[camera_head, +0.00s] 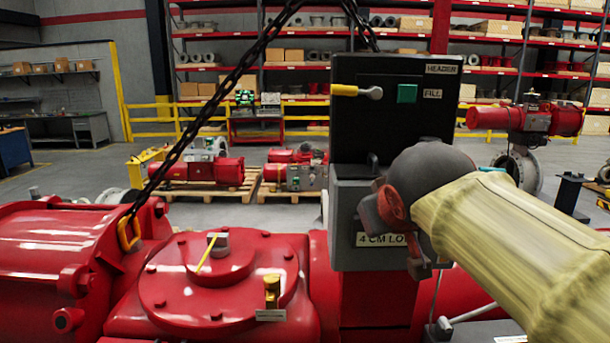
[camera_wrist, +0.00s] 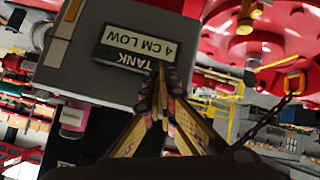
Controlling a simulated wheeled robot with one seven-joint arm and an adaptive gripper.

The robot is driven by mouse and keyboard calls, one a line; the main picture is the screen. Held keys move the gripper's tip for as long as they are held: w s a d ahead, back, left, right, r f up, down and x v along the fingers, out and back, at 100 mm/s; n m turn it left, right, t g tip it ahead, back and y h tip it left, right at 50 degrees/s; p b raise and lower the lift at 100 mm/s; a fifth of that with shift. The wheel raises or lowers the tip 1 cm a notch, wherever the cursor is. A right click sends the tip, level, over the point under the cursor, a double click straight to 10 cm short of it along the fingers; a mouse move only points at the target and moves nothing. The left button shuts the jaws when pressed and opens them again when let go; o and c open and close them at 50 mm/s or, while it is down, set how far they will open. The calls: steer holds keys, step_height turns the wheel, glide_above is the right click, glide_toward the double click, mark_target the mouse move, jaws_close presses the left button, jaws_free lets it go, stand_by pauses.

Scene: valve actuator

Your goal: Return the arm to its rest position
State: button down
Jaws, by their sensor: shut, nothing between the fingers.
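My arm (camera_head: 500,250), in a pale yellow sleeve, reaches in from the right in the head view. Its grey wrist is in front of the grey control box (camera_head: 355,220) and hides part of its "4 CM LO…" label. In the wrist view my gripper (camera_wrist: 162,80) is shut with its fingertips together and nothing between them. The fingers overlap the lower edge of the upside-down "TANK 4 CM LOW" label (camera_wrist: 135,48) on the box. I cannot tell whether they touch it.
A chain (camera_head: 225,90) runs down to a yellow hook on the red actuator (camera_head: 220,270).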

steer(key=s+d+f+m+g+b, duration=0.1)
steer(key=s+d+f+g, duration=0.1)
steer(key=s+f, duration=0.9)
steer(key=s+d+f+m+g+y+b, duration=0.1)
steer(key=s+d+f+g+b, duration=0.1)
steer(key=s+f, duration=0.9)
step_height(320, 180, down, 7)
steer(key=shift+s+d+f+m+g, duration=0.25)
steer(key=shift+s+m+g, duration=0.15)
steer(key=shift+g, duration=0.2)
steer(key=c, duration=2.6)
jaws_free()
steer(key=shift+r, duration=0.15)
